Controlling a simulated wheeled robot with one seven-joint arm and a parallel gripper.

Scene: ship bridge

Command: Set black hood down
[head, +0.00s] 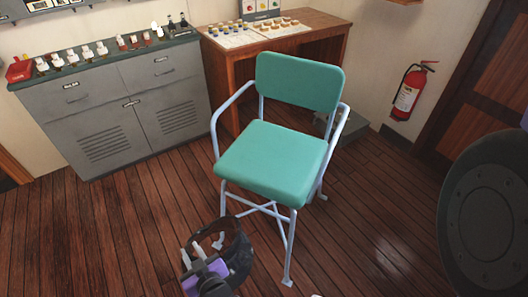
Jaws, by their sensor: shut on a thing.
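The black hood (240,257), a dark open ring shape, is low in the head view, in front of the chair's legs in the picture. My gripper (194,252), with pale fingers and a purple part behind them, is at the hood's left side and shut on it. The hood appears held in the air above the floor, but its exact height is hard to judge. Part of its near left side is hidden by my gripper.
A chair with a green seat (270,160) stands mid-view. Behind are a grey cabinet (125,115) with several small items on top and a wooden desk (325,28) with boards. A fire extinguisher (409,92) hangs at right. The plank floor (110,235) is clear at left.

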